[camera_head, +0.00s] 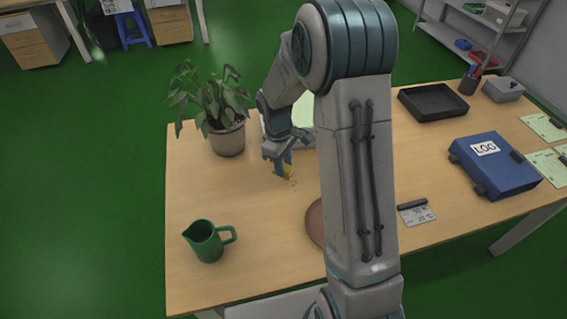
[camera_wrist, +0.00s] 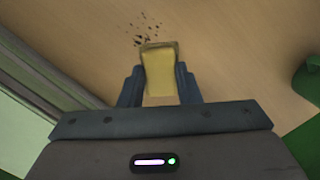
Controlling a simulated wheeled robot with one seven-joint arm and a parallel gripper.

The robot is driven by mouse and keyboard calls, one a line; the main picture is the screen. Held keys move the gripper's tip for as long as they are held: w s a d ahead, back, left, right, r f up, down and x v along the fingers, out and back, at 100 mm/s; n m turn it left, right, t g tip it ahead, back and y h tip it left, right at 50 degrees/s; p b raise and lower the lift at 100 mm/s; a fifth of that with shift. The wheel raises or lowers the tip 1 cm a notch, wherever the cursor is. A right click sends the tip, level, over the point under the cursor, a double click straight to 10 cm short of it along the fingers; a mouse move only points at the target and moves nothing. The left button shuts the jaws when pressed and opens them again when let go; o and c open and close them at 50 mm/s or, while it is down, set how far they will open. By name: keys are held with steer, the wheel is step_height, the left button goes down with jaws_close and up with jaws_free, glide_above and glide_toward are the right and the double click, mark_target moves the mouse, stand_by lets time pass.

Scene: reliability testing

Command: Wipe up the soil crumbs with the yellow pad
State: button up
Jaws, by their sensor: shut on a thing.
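My gripper (camera_head: 281,160) is shut on the yellow pad (camera_head: 288,171), low over the wooden table near the potted plant. In the wrist view the yellow pad (camera_wrist: 160,75) sits between the two dark fingers of my gripper (camera_wrist: 159,85). The soil crumbs (camera_wrist: 147,29) are dark specks on the table just beyond the pad's far edge. In the head view a few crumbs (camera_head: 292,182) show beside the pad. I cannot tell whether the pad touches the table.
A potted plant (camera_head: 228,138) stands left of my gripper. A green jug (camera_head: 206,243) stands at the front left. A brown round thing (camera_head: 314,222) is partly hidden by my arm. A blue LOG binder (camera_head: 494,165) and black tray (camera_head: 433,101) lie to the right.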

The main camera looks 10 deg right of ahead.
mark_target(283, 184)
step_height(283, 184, down, 6)
steer(key=b, duration=0.3)
steer(key=shift+b, duration=0.4)
steer(key=shift+f+b, duration=0.3)
steer(key=shift+f, duration=0.2)
steer(key=shift+d+r+p, duration=0.1)
steer(key=shift+d+p, duration=0.2)
steer(key=shift+d, duration=3.5)
steer(key=shift+a, duration=3.85)
steer(key=shift+w, duration=0.35)
steer(key=shift+w+d, duration=0.15)
steer(key=shift+d, duration=3.85)
steer(key=shift+a, duration=3.9)
steer(key=shift+a+r+p, duration=0.15)
steer(key=shift+r+p, duration=0.2)
steer(key=shift+r, duration=0.9)
steer(key=shift+r+p, duration=0.35)
steer(key=shift+p, duration=0.2)
steer(key=shift+r+p, duration=1.75)
steer(key=shift+r, duration=0.7)
